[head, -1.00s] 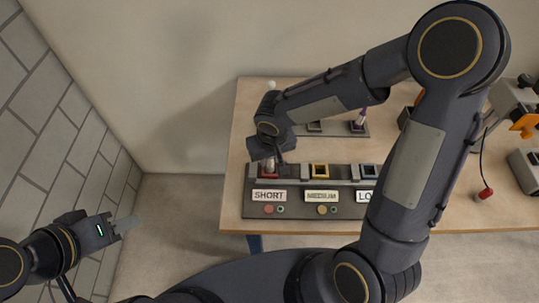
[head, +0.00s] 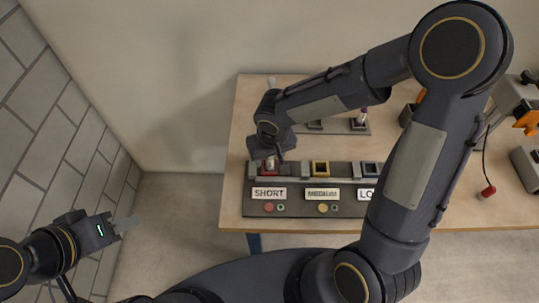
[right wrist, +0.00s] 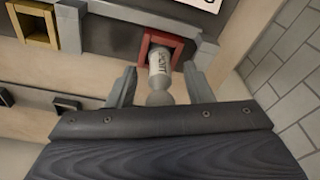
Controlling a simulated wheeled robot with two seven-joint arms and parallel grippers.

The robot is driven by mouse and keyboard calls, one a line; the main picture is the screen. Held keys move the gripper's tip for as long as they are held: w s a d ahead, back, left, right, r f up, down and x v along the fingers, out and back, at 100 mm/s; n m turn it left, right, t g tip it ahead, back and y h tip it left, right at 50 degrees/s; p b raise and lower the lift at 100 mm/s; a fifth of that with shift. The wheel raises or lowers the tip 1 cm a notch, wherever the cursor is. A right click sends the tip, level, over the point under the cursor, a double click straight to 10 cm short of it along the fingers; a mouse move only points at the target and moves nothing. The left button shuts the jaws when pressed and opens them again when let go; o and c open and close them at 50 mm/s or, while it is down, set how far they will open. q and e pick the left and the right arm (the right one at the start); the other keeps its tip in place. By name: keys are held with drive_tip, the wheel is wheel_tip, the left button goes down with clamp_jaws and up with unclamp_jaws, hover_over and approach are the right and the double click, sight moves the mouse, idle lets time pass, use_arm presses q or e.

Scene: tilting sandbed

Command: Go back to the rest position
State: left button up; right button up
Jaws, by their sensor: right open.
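My right gripper (head: 275,158) is over the SHORT end of the grey sorting block (head: 300,208) in the head view. In the right wrist view its two fingers (right wrist: 161,75) are apart, one on each side of a small grey-white cylinder (right wrist: 160,63) with dark lettering, with gaps between. The cylinder stands in or at the red-framed slot (right wrist: 148,40). My left gripper (head: 124,225) is out to the left, away from the table; its jaw opening cannot be made out.
Yellow-framed (head: 320,168) and dark-framed (head: 370,168) slots are beside the red one, with MEDIUM (head: 322,194) and partly hidden LONG-side labels. A red-tipped cable (head: 488,190) hangs at right. A brick wall (head: 60,130) is at left.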

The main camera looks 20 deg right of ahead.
drive_tip(key=r, duration=0.4)
drive_tip(key=s+r, duration=0.1)
drive_tip(key=r, duration=0.2)
drive_tip(key=shift+r, duration=0.1)
drive_tip(key=shift+s+d+r, duration=0.15)
drive_tip(key=shift+d+r, duration=0.1)
drive_tip(key=shift+r, duration=0.15)
drive_tip(key=s+d+r+m+t+y, duration=0.1)
drive_tip(key=s+d+r+t, duration=0.1)
drive_tip(key=s, duration=0.5)
drive_tip(key=s+d+r+m+t+y, duration=0.1)
drive_tip(key=s+d+r+y, duration=0.1)
drive_tip(key=s+d+r, duration=0.2)
drive_tip(key=s+d, duration=0.2)
drive_tip(key=s, duration=0.2)
drive_tip(key=shift+d+r+m+t+y, duration=0.3)
drive_tip(key=shift+d+m+t, duration=0.05)
drive_tip(key=shift+m+t, duration=0.05)
